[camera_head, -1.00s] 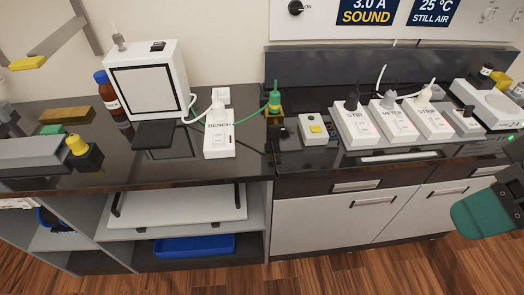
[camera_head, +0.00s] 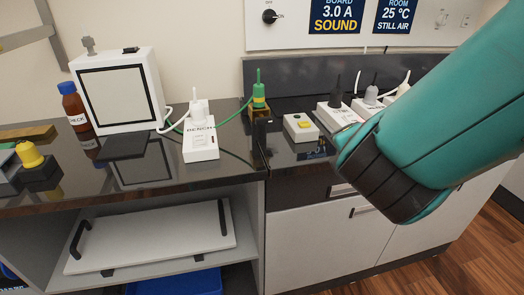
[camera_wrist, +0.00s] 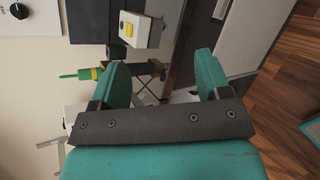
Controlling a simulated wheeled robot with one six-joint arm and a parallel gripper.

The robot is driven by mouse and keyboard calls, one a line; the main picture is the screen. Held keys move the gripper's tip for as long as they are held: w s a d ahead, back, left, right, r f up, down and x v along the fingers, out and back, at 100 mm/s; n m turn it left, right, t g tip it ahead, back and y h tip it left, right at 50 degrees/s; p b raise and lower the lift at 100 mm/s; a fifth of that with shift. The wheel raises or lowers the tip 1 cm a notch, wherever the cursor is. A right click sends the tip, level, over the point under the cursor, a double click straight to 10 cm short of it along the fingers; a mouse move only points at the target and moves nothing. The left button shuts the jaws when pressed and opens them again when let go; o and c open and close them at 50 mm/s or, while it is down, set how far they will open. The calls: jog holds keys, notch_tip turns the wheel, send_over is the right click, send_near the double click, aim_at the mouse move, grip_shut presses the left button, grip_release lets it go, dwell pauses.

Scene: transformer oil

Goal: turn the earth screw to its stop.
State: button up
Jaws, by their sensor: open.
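A green plug with a yellow band (camera_head: 258,92) stands upright in a brass-coloured block (camera_head: 259,110) near the back edge of the bench. A green cable runs from it to the left. In the wrist view the green and yellow plug (camera_wrist: 85,75) lies left of my gripper (camera_wrist: 163,77). My gripper is open, with two green fingers wide apart and nothing held between them. The brass-coloured part shows just beyond the left finger, partly hidden by it. I cannot clearly tell the earth screw from the fitting. My teal arm fills the right of the head view; its fingers are not seen there.
A white box with a yellow button (camera_head: 301,127) sits right of the block. A white socket strip (camera_head: 200,140) and a white tester (camera_head: 122,90) stand to its left. More sockets (camera_head: 338,115) are partly behind my arm. A dark upstand backs the right counter.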

jog(key=a+f+n+t+y+b, duration=0.35)
jog(key=a+n, duration=0.35)
jog(key=n, duration=0.3)
jog(key=n+t+y+p, duration=0.2)
jog(key=n+y+p, duration=0.1)
jog(key=n+p, duration=0.35)
send_near(264, 119)
jog(key=r, duration=0.1)
jog(key=shift+m+g, duration=0.25)
jog(key=shift+m, duration=0.1)
jog(key=p+x, duration=0.1)
jog(key=x, duration=0.2)
jog(key=p+x, duration=0.2)
jog(key=x, duration=0.2)
jog(key=p+x, duration=0.1)
jog(key=x, duration=0.2)
jog(key=shift+w+f, duration=0.3)
jog(key=shift+w, duration=0.1)
jog(key=shift+c, duration=0.2)
jog(key=c, duration=0.9)
